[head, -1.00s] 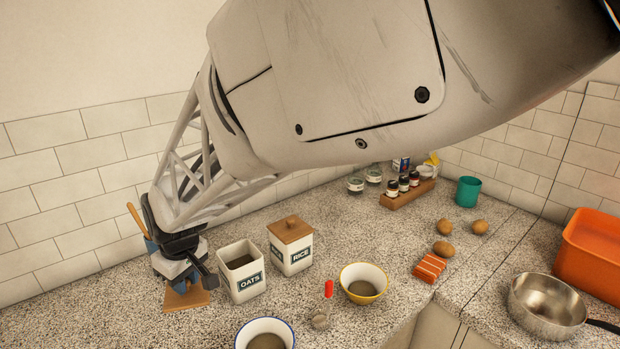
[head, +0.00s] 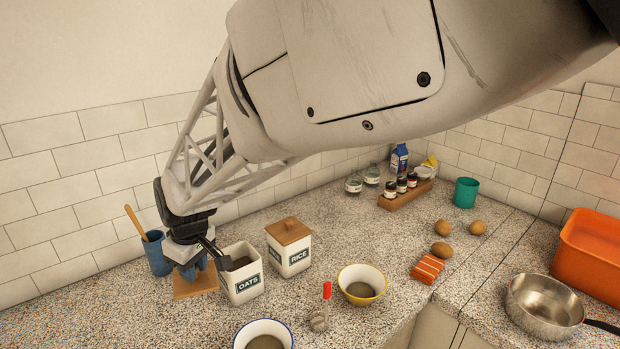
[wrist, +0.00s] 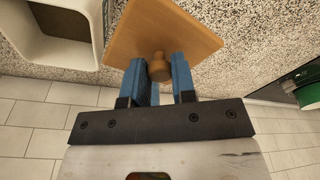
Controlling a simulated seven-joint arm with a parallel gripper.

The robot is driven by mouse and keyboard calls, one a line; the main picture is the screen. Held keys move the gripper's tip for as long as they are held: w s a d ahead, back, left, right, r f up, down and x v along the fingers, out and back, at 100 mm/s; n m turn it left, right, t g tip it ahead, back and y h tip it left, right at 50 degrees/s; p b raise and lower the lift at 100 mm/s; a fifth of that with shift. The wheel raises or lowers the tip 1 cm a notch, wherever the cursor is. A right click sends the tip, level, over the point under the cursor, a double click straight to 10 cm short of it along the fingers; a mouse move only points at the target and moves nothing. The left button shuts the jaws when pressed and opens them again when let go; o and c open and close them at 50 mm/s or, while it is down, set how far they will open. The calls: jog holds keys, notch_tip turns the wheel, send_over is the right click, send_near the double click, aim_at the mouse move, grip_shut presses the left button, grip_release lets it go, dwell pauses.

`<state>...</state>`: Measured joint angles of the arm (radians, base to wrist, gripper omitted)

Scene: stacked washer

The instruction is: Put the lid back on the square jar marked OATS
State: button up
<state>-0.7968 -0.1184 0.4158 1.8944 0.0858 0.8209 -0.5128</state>
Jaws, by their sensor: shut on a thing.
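The square white jar marked OATS (head: 244,286) stands open on the counter, with dark contents showing inside; its open mouth also shows at the upper left of the wrist view (wrist: 62,48). The square wooden lid (head: 194,284) is just left of the jar. In the wrist view my gripper (wrist: 158,72) has its blue fingers shut on the round knob of the lid (wrist: 165,32). The lid is apart from the jar's mouth. Whether the lid touches the counter is hard to tell.
A RICE jar (head: 290,258) with its wooden lid on stands right of the OATS jar. A blue crock (head: 157,256) with a wooden handle stands behind my gripper. A blue-rimmed bowl (head: 263,335), a yellow bowl (head: 362,284) and a red-handled tool (head: 324,306) lie in front and right.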

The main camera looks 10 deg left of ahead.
jog(key=w+d+r+n, duration=0.3)
jog(key=w+d+r, duration=0.3)
jog(key=w, duration=0.3)
jog(key=shift+w+d+r+g, duration=0.15)
jog(key=shift+d+r+g, duration=0.1)
jog(key=shift+r+g, duration=0.1)
jog(key=shift+f, duration=0.2)
jog(key=shift+f, duration=2.95)
jog(key=shift+f, duration=0.25)
dwell(0.5)
jog(key=o, duration=1)
jog(key=shift+o, duration=0.4)
jog(key=o, duration=0.4)
